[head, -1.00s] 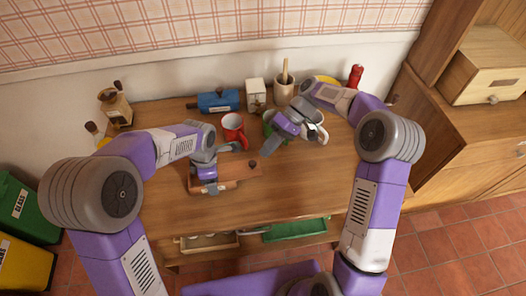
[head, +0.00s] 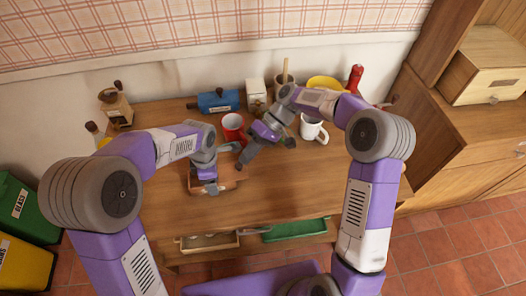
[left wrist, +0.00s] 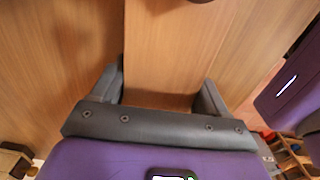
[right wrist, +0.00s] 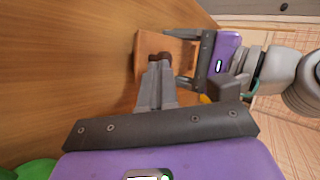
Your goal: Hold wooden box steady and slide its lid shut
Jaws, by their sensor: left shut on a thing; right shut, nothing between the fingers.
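The wooden box (head: 229,183) lies on the table, gripped across its sides by my left gripper (head: 219,168). In the left wrist view, its wooden top (left wrist: 165,50) fills the space between the two fingers. The lid (right wrist: 147,45) has a dark knob (right wrist: 163,57), seen in the right wrist view. My right gripper (head: 241,166) is shut and empty, its fingertips at the knob; whether they touch it I cannot tell. In the head view my grippers hide the knob and much of the box.
Behind the box stand a red mug (head: 233,127), a white mug (head: 312,128), a blue object (head: 218,102) and a utensil pot. A coffee grinder (head: 114,106) is at back left. A green drawer tray (head: 295,230) shows at the front. The table's right side is clear.

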